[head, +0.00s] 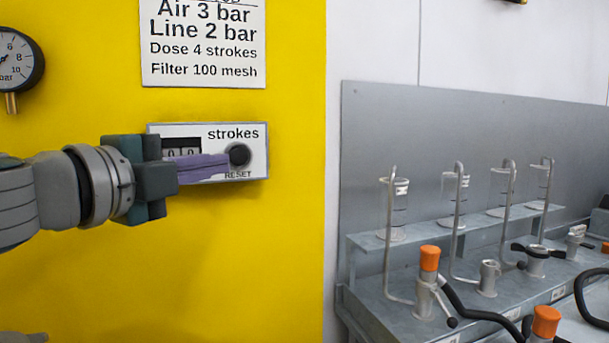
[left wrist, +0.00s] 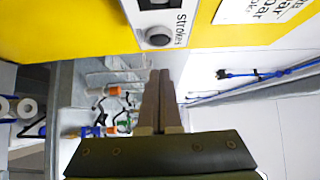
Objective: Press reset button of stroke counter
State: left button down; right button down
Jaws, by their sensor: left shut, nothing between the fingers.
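The stroke counter is a white panel (head: 200,132) on a yellow wall, marked "strokes", with a small digit window (head: 182,144) partly hidden by my gripper. Its round dark reset button (head: 239,155) sits at the right of the panel above the word RESET. My left gripper (head: 228,160) is shut and empty, its purple fingers pointing right across the panel. In the head view the tips overlap the button's left edge. In the left wrist view the button (left wrist: 157,37) shows beyond the fingertips (left wrist: 160,72), with a gap in the picture. Touch cannot be told. My right gripper is not in view.
A settings sign (head: 203,45) hangs above the counter, and a pressure gauge (head: 16,62) is at the upper left. To the right, a grey metal bench (head: 375,285) carries bent pipes, glass cylinders and orange-topped valves (head: 429,258). The yellow wall below the counter is clear.

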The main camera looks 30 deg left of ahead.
pick_arm(q)
jog(key=s, duration=0.6)
jog(key=shift+s+d, duration=0.2)
jog(key=shift+s, duration=0.1)
dwell(0.7)
jog(key=s+a+f+n+g+y, duration=0.2)
jog(key=s+f+n+g+y, duration=0.15)
jog(key=f+n, duration=0.25)
jog(key=s+a+f+n+g+y, duration=0.25)
jog(key=s+f+n, duration=0.2)
jog(key=f, duration=0.25)
jog(key=s+d+f+n+g+h, duration=0.3)
jog(key=s+d+f+g, duration=0.15)
jog(key=d, duration=0.45)
jog(key=s+d+f+n+g+h, duration=0.2)
jog(key=s+d+f+g+h, duration=0.3)
jog(key=d, duration=0.3)
notch_tip(320, 180, up, 34)
jog(key=t+y+p, duration=0.1)
jog(key=p, duration=3.5)
jog(key=shift+r, duration=0.15)
